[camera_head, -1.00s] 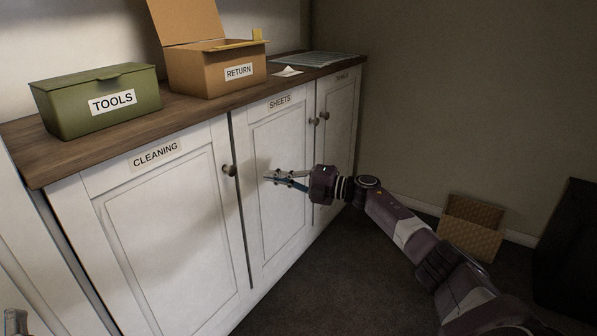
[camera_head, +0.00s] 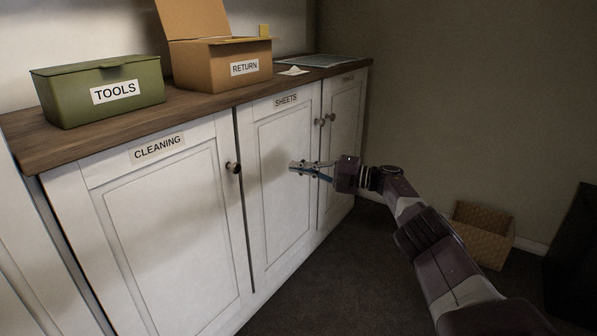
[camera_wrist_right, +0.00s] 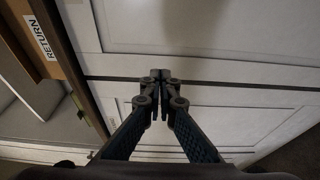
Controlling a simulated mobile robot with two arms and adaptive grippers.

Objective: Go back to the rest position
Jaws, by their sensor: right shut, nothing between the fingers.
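My right gripper (camera_head: 294,168) is in front of the cabinet's SHEETS door (camera_head: 283,200), with its arm coming in from the lower right. In the right wrist view the fingertips (camera_wrist_right: 160,76) meet, shut and empty, over the white cabinet front. I cannot tell how far they are from the door. My left gripper does not show in the current head view.
On the wooden counter (camera_head: 60,148) stand a green TOOLS box (camera_head: 100,92) and an open cardboard RETURN box (camera_head: 215,64). The CLEANING door (camera_head: 170,225) is shut. A cardboard box (camera_head: 483,233) and a dark object (camera_head: 572,255) stand on the floor at right.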

